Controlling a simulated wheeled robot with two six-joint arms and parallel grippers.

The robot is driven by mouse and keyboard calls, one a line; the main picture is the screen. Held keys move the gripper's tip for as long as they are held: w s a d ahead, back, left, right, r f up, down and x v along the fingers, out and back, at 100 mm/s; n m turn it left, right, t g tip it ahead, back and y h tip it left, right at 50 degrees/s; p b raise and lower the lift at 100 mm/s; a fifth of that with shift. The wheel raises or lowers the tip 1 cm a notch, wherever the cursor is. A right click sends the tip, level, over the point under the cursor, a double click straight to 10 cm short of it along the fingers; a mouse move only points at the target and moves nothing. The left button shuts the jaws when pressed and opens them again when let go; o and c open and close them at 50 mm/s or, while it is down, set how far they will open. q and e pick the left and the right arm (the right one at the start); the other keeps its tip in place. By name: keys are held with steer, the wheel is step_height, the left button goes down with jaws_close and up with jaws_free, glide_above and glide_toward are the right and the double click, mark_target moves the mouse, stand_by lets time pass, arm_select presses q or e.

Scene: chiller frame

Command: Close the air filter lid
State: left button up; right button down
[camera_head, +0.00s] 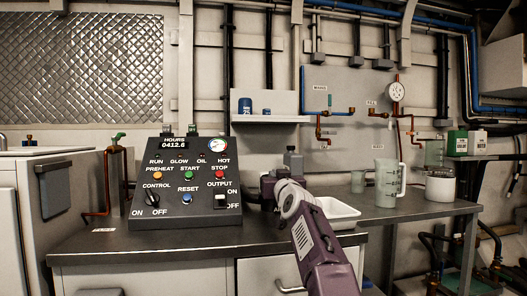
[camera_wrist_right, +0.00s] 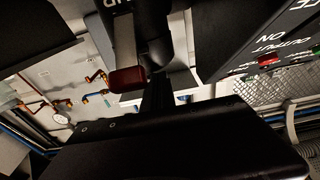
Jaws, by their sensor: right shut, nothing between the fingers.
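My right arm comes in from the lower right in the head view. Its gripper (camera_head: 268,186) is at the far end, beside the right edge of the black control panel, and its fingers are mostly hidden by my own wrist. The gripper is shut and empty. In the right wrist view my dark gripper body (camera_wrist_right: 170,145) fills the bottom. A dark red handle-like part (camera_wrist_right: 127,80) lies just beyond it; I cannot tell whether they touch. The air filter lid cannot be clearly made out in either view; my arm covers part of the counter there. My left gripper is not in view.
The sloped control panel (camera_head: 184,182) stands on the dark counter (camera_head: 90,243). A white tray (camera_head: 340,212) lies right of my arm, with a clear jug (camera_head: 388,183) beyond it. A grey bottle-shaped thing (camera_head: 293,160) stands behind my wrist.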

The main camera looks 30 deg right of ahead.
steer(key=shift+w+f, duration=0.15)
steer(key=shift+f, duration=0.45)
steer(key=r+b+v, duration=0.1)
steer(key=b+v, duration=0.3)
steer(key=v, duration=0.5)
steer(key=shift+s, duration=0.25)
